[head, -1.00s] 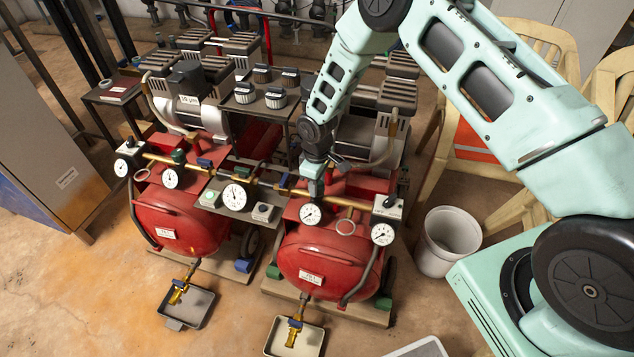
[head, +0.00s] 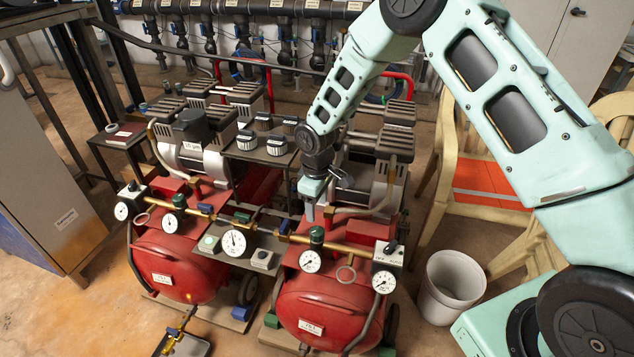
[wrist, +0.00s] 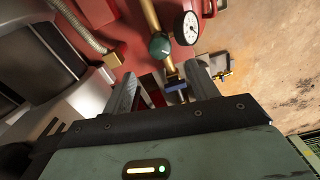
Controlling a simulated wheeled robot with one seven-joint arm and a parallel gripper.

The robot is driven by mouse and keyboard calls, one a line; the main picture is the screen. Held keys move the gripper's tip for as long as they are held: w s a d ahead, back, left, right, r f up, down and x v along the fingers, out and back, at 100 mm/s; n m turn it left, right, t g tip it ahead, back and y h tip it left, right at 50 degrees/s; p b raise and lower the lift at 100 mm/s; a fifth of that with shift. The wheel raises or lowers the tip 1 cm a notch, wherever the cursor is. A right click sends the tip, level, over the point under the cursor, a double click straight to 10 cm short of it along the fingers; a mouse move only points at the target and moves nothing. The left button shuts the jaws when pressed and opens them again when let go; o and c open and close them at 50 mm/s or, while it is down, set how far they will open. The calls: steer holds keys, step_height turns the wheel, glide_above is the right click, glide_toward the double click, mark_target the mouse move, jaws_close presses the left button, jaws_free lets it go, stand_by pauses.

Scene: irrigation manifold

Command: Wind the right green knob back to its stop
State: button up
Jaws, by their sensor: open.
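The right green knob (head: 317,237) sits on the brass pipe above the right red tank, just over a white dial gauge (head: 310,261). My gripper (head: 309,212) hangs just above and behind this knob in the head view. In the wrist view the green knob (wrist: 161,46) lies beyond the fingertips, not between them. My gripper (wrist: 162,76) is open and empty there, with a blue valve handle (wrist: 177,87) seen through the gap. Any pointer or mark on the knob is too small to read.
Another green knob (head: 179,201) sits on the left unit's pipe. A switch box (head: 388,253) and second gauge (head: 383,282) stand right of the knob. Compressor heads (head: 385,150) crowd behind my gripper. A white bin (head: 450,285) stands on the floor at right.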

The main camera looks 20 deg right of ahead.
step_height(320, 180, up, 7)
steer(key=shift+r, duration=0.2)
stand_by(0.4)
steer(key=s+a+r+p, duration=0.3)
steer(key=s+a+r, duration=0.1)
steer(key=s+r, duration=0.65)
steer(key=s+a+r+p, duration=0.3)
steer(key=s+a+r, duration=0.1)
steer(key=s+r, duration=0.7)
steer(key=s+d+r+m+p, duration=0.1)
steer(key=s+r+p, duration=0.1)
steer(key=s, duration=1)
steer(key=shift+d+r+m+y, duration=0.25)
steer(key=shift+d+m+y, duration=0.05)
steer(key=shift+d, duration=0.05)
